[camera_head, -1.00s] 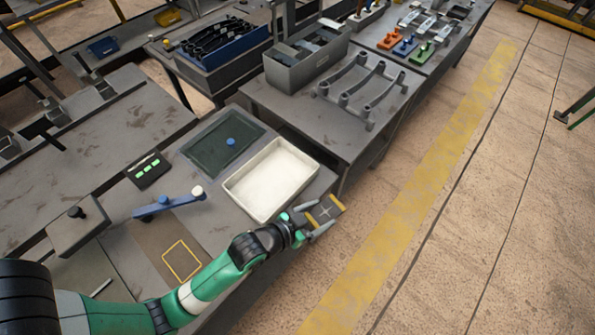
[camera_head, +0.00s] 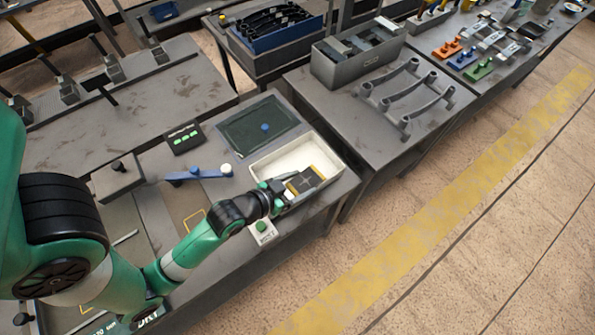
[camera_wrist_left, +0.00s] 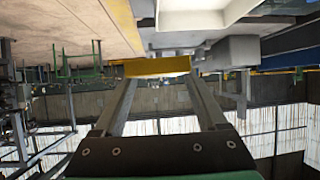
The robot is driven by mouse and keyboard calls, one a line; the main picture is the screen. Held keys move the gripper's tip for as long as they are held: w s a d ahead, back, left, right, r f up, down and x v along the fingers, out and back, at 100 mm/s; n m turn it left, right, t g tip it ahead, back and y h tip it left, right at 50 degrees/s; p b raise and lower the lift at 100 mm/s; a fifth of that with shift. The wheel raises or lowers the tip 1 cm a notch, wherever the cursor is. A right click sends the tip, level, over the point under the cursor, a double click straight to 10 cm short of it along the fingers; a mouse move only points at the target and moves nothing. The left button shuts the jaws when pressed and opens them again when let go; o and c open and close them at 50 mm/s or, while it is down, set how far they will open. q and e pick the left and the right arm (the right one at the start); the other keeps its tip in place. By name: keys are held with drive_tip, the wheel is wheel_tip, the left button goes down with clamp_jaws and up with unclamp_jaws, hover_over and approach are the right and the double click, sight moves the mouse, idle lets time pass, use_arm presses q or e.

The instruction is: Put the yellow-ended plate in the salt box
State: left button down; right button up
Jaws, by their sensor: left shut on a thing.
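The yellow-ended plate (camera_head: 305,181) is a dark square plate with yellow ends and a pale cross mark. My left gripper (camera_head: 289,187) is shut on it, and in the head view the plate overlaps the right front part of the salt box. The salt box (camera_head: 337,158) is a pale open tray with white inside. I cannot tell whether the plate is above the rim or below it. In the left wrist view a yellow end of the plate (camera_wrist_left: 157,66) shows between the fingertips. My right gripper is not in view.
A dark green panel with a blue knob (camera_head: 264,127) lies behind the box. A blue bar (camera_head: 194,175), a display with green lights (camera_head: 184,138) and a small white block with a green button (camera_head: 262,231) are nearby. A grey rack (camera_head: 413,98) and grey bin (camera_head: 352,62) stand on the table to the right.

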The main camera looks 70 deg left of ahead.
use_arm(q)
drive_tip(key=s+a+n+g+y+p, duration=0.25)
drive_tip(key=s+a, duration=0.25)
drive_tip(key=s, duration=0.5)
drive_tip(key=shift+n+t+y, duration=0.35)
drive_tip(key=shift+n+t, duration=0.1)
drive_tip(key=shift+n, duration=0.1)
drive_tip(key=b+x, duration=0.1)
drive_tip(key=x, duration=0.4)
drive_tip(key=d+f+b+x, duration=0.1)
drive_tip(key=x, duration=0.4)
drive_tip(key=d+f+b+x, duration=0.1)
drive_tip(key=x, duration=0.4)
drive_tip(key=shift+w+f+b, duration=0.15)
drive_tip(key=shift+w+b, duration=0.2)
drive_tip(key=shift+w, duration=0.15)
drive_tip(key=shift+w+f, duration=0.15)
drive_tip(key=shift+w, duration=0.05)
drive_tip(key=shift+w+a+f, duration=0.1)
drive_tip(key=shift+w+f, duration=0.05)
drive_tip(key=shift+f, duration=0.1)
wheel_tip(320, 180, down, 3)
drive_tip(key=shift+f+b, duration=0.1)
drive_tip(key=shift+b, duration=0.65)
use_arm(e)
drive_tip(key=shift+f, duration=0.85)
use_arm(q)
drive_tip(key=shift+w, duration=0.1)
